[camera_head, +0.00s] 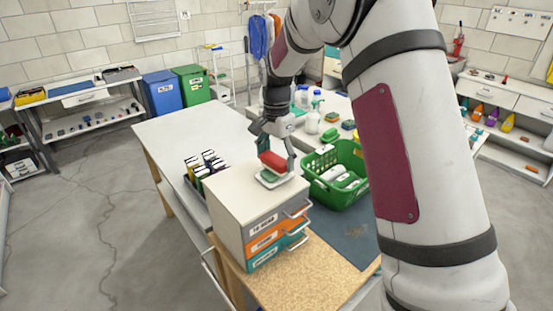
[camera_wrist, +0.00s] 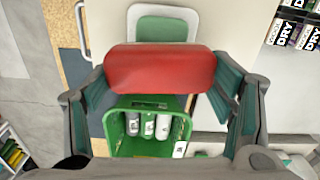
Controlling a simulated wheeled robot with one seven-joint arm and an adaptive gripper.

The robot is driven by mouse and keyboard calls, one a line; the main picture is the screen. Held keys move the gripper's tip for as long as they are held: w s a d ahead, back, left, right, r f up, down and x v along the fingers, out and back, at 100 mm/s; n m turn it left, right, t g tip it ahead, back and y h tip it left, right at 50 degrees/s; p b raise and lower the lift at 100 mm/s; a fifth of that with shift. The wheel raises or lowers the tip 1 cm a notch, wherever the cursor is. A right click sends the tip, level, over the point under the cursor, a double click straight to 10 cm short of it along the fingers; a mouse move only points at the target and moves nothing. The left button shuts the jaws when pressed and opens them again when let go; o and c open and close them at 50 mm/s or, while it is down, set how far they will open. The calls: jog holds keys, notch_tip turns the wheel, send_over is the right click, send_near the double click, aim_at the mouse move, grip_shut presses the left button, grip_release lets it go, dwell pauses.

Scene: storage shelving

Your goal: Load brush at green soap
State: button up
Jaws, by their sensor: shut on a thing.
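My gripper (camera_head: 276,148) is shut on a red block-shaped brush (camera_head: 273,161), above the top of the drawer cabinet. In the wrist view, the red brush (camera_wrist: 160,70) lies crosswise between the two fingers (camera_wrist: 162,82). The green soap (camera_head: 269,174) lies in a white dish (camera_head: 266,184) on the cabinet top. In the wrist view, the green soap (camera_wrist: 161,28) and white dish (camera_wrist: 198,18) show just past the brush, which hides their near part. I cannot tell whether the brush touches the soap. The brush's underside is hidden.
The drawer cabinet (camera_head: 233,209) has labelled drawers with handles protruding. A green basket (camera_head: 316,188) with white bottles stands close at its right. Black-and-white boxes (camera_head: 205,160) stand behind its left side. Spray bottles (camera_head: 313,118) stand farther back. The table's left part (camera_head: 175,130) is clear.

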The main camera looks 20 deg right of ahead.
aim_at(277, 157)
jog(key=shift+r, duration=3.2)
